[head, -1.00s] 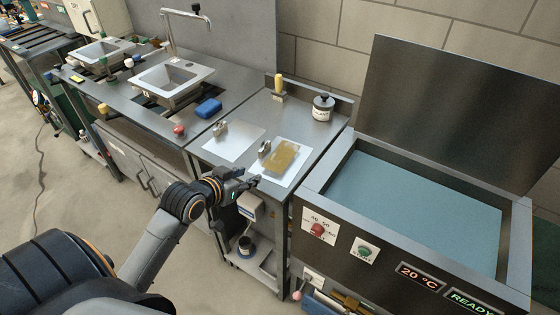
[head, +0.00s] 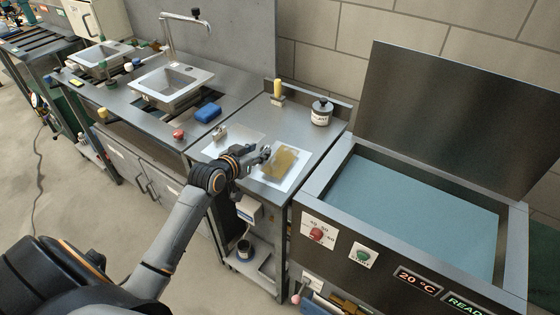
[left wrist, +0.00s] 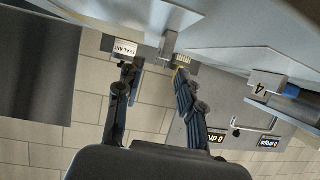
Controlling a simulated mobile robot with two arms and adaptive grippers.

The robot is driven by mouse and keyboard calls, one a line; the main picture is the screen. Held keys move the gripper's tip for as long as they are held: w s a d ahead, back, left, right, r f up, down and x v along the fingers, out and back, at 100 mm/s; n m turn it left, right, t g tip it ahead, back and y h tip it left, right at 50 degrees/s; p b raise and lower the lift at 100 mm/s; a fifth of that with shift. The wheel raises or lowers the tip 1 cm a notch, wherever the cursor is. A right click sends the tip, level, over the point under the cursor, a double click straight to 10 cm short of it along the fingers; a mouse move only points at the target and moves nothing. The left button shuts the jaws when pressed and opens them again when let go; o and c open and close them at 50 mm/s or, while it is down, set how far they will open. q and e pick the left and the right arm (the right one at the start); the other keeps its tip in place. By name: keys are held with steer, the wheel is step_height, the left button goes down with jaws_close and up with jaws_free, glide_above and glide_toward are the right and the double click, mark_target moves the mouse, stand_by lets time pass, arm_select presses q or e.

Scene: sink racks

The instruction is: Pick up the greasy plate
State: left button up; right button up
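The greasy plate (head: 279,162) is a yellowish-brown slab lying on a white sheet (head: 268,177) on the steel table, left of the open bath. My left gripper (head: 264,154) is at the left edge of the plate and hides part of it, including the small metal piece there. In the left wrist view its two dark fingers (left wrist: 157,70) stand apart, with a grey metal block (left wrist: 168,43) ahead, between their directions. I see nothing clamped between them. Whether a finger touches the plate I cannot tell. My right gripper is not in view.
A sealant jar (head: 321,113) and a yellow-handled tool (head: 278,90) stand at the back of the table. A second white sheet (head: 250,137) lies left. A bath (head: 410,205) with a raised lid is right. A sink (head: 172,84) and blue block (head: 208,112) are left.

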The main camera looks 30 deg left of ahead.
mark_target(261, 149)
arm_select(q)
steer(key=x, duration=0.4)
steer(key=shift+f, duration=0.1)
jaws_close()
